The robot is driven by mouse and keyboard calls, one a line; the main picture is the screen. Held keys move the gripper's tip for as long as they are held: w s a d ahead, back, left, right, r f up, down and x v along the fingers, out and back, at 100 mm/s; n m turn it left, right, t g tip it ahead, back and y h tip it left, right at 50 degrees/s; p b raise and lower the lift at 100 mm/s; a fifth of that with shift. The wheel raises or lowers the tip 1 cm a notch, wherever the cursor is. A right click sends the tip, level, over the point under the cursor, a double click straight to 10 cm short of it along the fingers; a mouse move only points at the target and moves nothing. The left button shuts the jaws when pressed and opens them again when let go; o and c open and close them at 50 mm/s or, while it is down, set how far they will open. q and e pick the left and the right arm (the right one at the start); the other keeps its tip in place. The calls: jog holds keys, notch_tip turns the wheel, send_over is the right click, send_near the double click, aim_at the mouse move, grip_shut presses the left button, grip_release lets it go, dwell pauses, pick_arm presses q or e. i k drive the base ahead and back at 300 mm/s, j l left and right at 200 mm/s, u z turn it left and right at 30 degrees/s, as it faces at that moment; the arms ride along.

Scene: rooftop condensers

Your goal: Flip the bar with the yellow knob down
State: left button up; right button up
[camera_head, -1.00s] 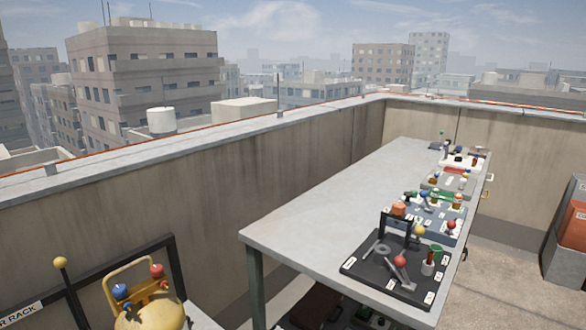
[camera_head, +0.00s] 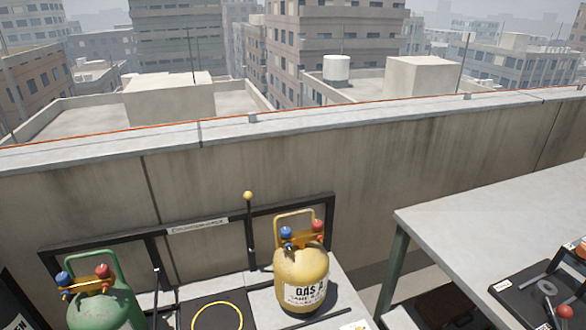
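A thin dark bar with a yellow knob (camera_head: 248,196) on top stands upright at the black cylinder rack (camera_head: 150,237) in front of the parapet wall. It rises just left of a yellow gas cylinder (camera_head: 302,276) marked GAS A, and its lower end meets the rack area. A second dark bar stands further left, in front of the rack, and its top shows no yellow knob. Neither of my grippers is in view.
A green cylinder (camera_head: 107,305) stands at the lower left. A yellow ring (camera_head: 217,318) lies on a dark mat between the cylinders. A grey table (camera_head: 480,215) with a dark board of parts (camera_head: 540,292) stands at the right. The parapet wall (camera_head: 330,165) closes off the back.

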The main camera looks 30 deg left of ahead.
aim_at(248, 195)
jog(key=u, duration=1.2)
